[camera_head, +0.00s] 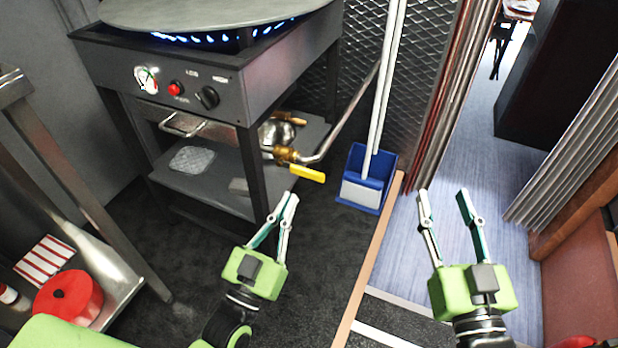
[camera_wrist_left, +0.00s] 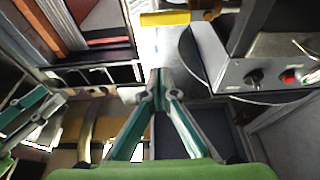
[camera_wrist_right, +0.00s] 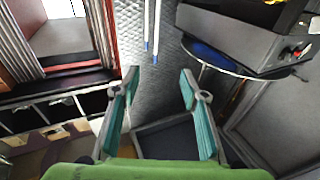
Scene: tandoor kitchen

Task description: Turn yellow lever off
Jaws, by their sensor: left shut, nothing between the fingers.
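The yellow lever (camera_head: 307,173) sits on a brass valve (camera_head: 286,155) on the gas pipe at the stove's front right leg. It points right and slightly down. It also shows at the top of the left wrist view (camera_wrist_left: 165,19). My left gripper (camera_head: 290,197) is shut and empty. In the head view it appears just below the lever, with a gap between them. My right gripper (camera_head: 443,193) is open and empty, well to the right over the doorway floor. The lever is not clearly seen in the right wrist view.
Blue flames burn under the round plate of the stove (camera_head: 190,85), which has a knob (camera_head: 207,97) and red light. A blue dustpan (camera_head: 368,180) with white handles stands right of the lever. A red round object (camera_head: 68,298) lies on the left shelf. Dark floor between is clear.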

